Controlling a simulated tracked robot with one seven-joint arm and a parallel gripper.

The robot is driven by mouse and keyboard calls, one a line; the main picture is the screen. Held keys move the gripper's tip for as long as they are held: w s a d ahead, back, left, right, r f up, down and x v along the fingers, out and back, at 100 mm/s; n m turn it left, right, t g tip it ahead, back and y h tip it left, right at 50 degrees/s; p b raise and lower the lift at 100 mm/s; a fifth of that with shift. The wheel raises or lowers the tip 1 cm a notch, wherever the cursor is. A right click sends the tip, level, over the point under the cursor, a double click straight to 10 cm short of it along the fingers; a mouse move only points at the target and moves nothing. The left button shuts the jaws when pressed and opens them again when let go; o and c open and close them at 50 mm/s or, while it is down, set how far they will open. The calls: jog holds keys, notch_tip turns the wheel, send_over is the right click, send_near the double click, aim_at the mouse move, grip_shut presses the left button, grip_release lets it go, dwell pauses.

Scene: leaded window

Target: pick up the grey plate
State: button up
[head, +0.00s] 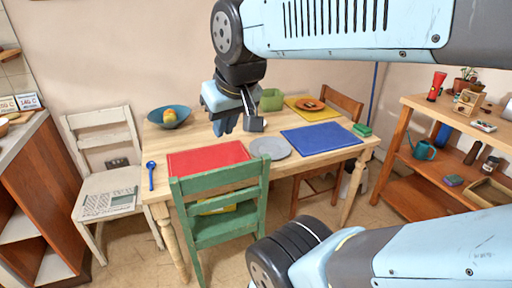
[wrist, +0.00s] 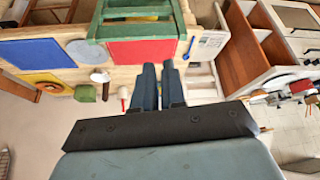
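The grey plate (head: 270,147) lies flat on the wooden table, between a red placemat (head: 207,158) and a blue placemat (head: 325,138). It also shows in the wrist view (wrist: 82,50), left of the fingers, with its upper edge close to the green chair. My gripper (head: 236,128) is above the table, left of the plate and apart from it in the head view. In the wrist view, my gripper's two fingers (wrist: 160,68) point toward the red placemat with a narrow gap between them.
A green chair (head: 219,188) stands at the table's near side, its back close to the plate. A blue bowl (head: 170,117), a green container (head: 271,99) and an orange plate (head: 310,104) on a yellow mat stand farther back. A blue spoon (head: 151,175) lies at the left.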

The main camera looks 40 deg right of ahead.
jog(key=shift+f, duration=0.1)
jog(key=w+d+f+m+g+y, duration=0.3)
jog(key=w+f+y, duration=0.3)
jog(key=w+f, duration=0.3)
jog(key=m+t+h, duration=0.6)
jog(key=m+t, duration=0.6)
jog(key=m, duration=0.3)
send_over(283, 163)
jog(key=s, duration=1.3)
notch_tip(283, 163, down, 26)
jog(key=x, duration=1.4)
jog(key=shift+s+d+f, duration=0.1)
jog(key=shift+d+f, duration=0.05)
jog(key=shift+f, duration=0.1)
grip_shut()
